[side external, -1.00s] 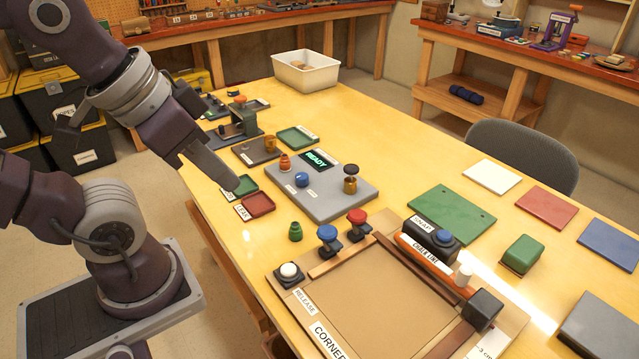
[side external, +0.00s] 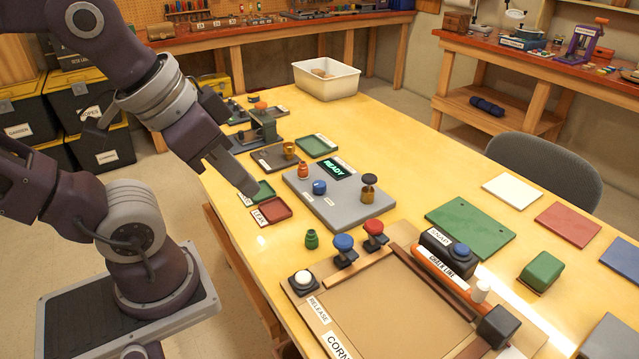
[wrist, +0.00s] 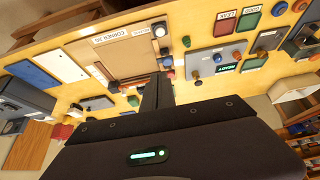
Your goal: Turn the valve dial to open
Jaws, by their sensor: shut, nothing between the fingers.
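A grey panel (side external: 335,213) on the table carries a lit display reading READY (side external: 333,169). A round blue knob (side external: 319,187), the most dial-like part, sits on it; whether this is the valve dial, and its setting, I cannot tell. An orange fitting (side external: 303,170) and a brass fitting with a dark knob (side external: 369,190) are also on the panel. The wrist view shows the panel (wrist: 206,66) and blue knob (wrist: 217,58) too. My gripper (side external: 248,189) is shut and empty, left of the panel, apart from the knob and seemingly above the small trays.
A green tray (side external: 266,192) and a red tray labelled LEAK (side external: 289,212) lie left of the panel. A green fitting (side external: 311,239), blue-topped (side external: 343,243) and red-topped (side external: 374,229) clamps and a framed board (side external: 390,310) are nearer. Bare table lies right of the panel.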

